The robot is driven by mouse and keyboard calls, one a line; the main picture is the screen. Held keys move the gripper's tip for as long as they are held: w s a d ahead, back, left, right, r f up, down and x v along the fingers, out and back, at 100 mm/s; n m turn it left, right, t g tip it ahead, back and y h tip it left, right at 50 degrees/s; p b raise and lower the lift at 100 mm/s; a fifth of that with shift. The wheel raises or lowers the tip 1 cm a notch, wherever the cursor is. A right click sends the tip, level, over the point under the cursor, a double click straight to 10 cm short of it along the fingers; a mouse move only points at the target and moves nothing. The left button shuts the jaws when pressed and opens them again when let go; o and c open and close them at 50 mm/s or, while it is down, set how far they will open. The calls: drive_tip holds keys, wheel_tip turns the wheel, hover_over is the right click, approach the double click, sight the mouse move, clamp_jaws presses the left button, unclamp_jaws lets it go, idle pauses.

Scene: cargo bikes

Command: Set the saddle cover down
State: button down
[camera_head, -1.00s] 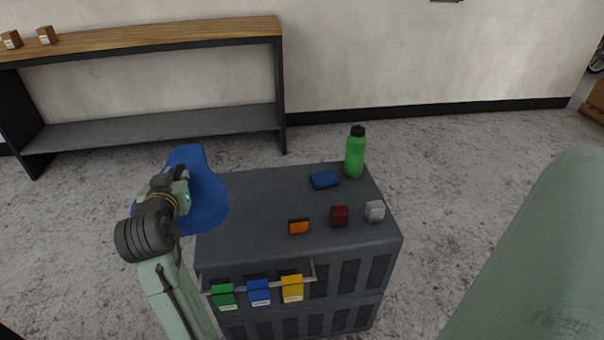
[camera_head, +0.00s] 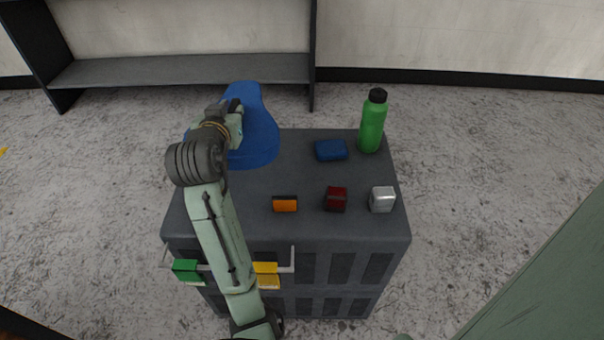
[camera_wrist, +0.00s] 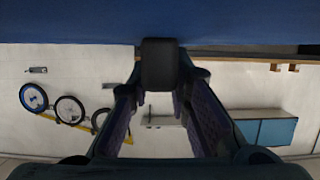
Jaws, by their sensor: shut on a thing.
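The blue saddle cover (camera_head: 258,128) is in my gripper (camera_head: 236,118), at the left back of the grey crate-like stand (camera_head: 240,215) in the head view. It overlaps the stand's left back part in the picture; whether it touches the top I cannot tell. My gripper is shut on it at its left side, and my arm hides part of its edge. In the wrist view the cover (camera_wrist: 150,22) fills the top of the picture, above my gripper's fingers (camera_wrist: 160,65).
On the stand's top are a green bottle (camera_head: 372,122), a blue pouch (camera_head: 330,150), an orange light (camera_head: 285,204), a dark red light (camera_head: 336,198) and a silver light (camera_head: 382,199). Tags hang on the front rail (camera_head: 292,258). A shelf (camera_head: 180,69) stands behind.

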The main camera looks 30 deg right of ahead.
drive_tip(key=f, duration=0.1)
drive_tip(key=d+f+b, duration=0.1)
drive_tip(key=f, duration=0.1)
drive_tip(key=shift+w, duration=0.15)
wheel_tip(320, 180, down, 10)
drive_tip(key=shift+r+b, duration=0.1)
drive_tip(key=shift+b, duration=0.25)
drive_tip(key=shift+f, duration=0.25)
drive_tip(key=c, duration=1.5)
unclamp_jaws()
